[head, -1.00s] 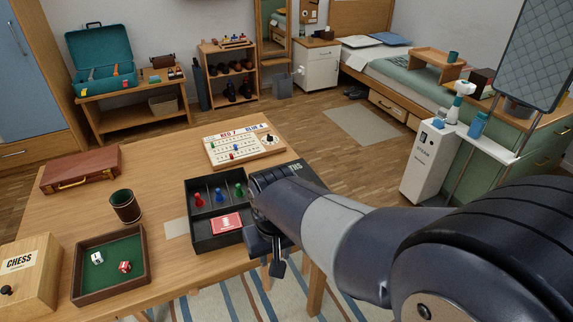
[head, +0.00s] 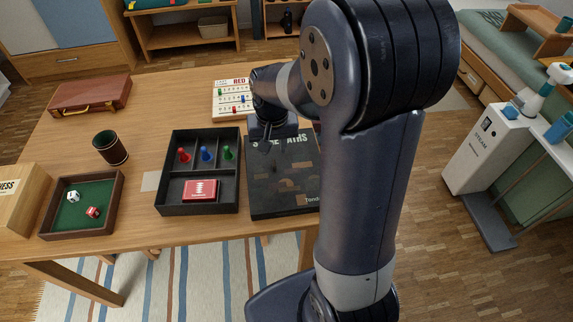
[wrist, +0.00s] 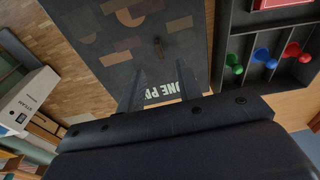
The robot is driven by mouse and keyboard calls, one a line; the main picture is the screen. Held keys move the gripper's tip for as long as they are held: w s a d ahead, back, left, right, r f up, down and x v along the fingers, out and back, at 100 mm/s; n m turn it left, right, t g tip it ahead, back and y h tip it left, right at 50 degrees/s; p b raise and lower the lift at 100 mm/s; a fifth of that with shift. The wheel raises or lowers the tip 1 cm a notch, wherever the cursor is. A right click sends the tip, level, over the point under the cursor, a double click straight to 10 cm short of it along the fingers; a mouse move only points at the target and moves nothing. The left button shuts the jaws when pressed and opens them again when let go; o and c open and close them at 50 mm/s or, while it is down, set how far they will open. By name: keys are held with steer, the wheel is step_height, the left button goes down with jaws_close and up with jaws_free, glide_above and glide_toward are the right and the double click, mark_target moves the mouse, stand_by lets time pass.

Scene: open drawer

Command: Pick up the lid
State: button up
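The lid (head: 283,190) is a dark, flat rectangle with pale lettering and brown stone shapes. It lies on the table just right of the black game box, and my arm hides part of its right side. My gripper (head: 267,147) points down above the lid's far end, near the lettering. In the wrist view the lid (wrist: 150,45) runs ahead of my gripper (wrist: 160,78). The two fingers stand apart with lettering showing between them, and nothing is held. Whether the fingertips touch the lid cannot be told.
The open black box (head: 198,210) holds red, blue and green pawns and a red card pack (head: 201,189). A scoreboard (head: 233,100) lies behind. A dice tray (head: 82,233), dark cup (head: 110,148) and brown case (head: 90,94) stand left. The table's right edge is close to the lid.

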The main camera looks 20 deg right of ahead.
mark_target(274, 163)
steer(key=shift+w+d+f, duration=0.1)
steer(key=shift+w+f, duration=0.1)
steer(key=shift+f, duration=1.5)
steer(key=shift+w+f, duration=0.15)
steer(key=shift+f, duration=1.55)
steer(key=shift+c, duration=0.4)
jaws_close()
